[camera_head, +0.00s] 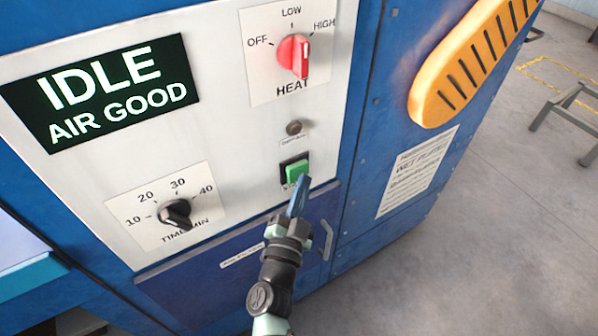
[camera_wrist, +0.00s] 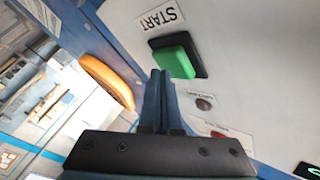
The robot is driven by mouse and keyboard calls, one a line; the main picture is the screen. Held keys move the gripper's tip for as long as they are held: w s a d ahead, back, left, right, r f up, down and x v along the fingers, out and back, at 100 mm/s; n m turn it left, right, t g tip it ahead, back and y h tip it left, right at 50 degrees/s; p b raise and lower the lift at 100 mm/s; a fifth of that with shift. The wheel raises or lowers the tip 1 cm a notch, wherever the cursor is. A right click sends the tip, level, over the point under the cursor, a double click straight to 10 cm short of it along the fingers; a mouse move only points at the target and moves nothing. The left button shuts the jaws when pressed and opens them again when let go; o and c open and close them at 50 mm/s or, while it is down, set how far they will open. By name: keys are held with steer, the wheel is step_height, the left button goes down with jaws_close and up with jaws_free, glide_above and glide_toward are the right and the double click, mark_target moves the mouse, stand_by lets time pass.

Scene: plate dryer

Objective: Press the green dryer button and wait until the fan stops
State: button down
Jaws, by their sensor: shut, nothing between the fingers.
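The green button (camera_head: 296,174) sits in a black frame on the white control panel (camera_head: 240,130), and it shows large in the wrist view (camera_wrist: 175,62) beside a START label (camera_wrist: 159,18). My gripper (camera_head: 299,187) is shut and empty, with its blue fingertips just below the button in the head view. In the wrist view the fingertips (camera_wrist: 160,72) overlap the button's lower left corner; I cannot tell whether they touch it. The display (camera_head: 105,90) reads IDLE, AIR GOOD. No fan is visible.
The red heat knob (camera_head: 294,56) is above the button, with a small round indicator (camera_head: 294,128) between. The black time knob (camera_head: 175,213) is to the left. A handle (camera_head: 327,240) juts from the blue drawer below. A yellow vented cover (camera_head: 470,60) protrudes at right.

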steer(key=shift+w+a, duration=0.3)
steer(key=shift+w, duration=0.05)
stand_by(0.4)
steer(key=shift+d, duration=0.1)
steer(key=shift+s+d, duration=0.5)
steer(key=shift+s, duration=0.25)
steer(key=shift+s+d, duration=0.75)
steer(key=shift+s, duration=0.3)
steer(key=shift+s+d, duration=0.7)
steer(key=shift+s, duration=0.3)
steer(key=shift+f, duration=0.1)
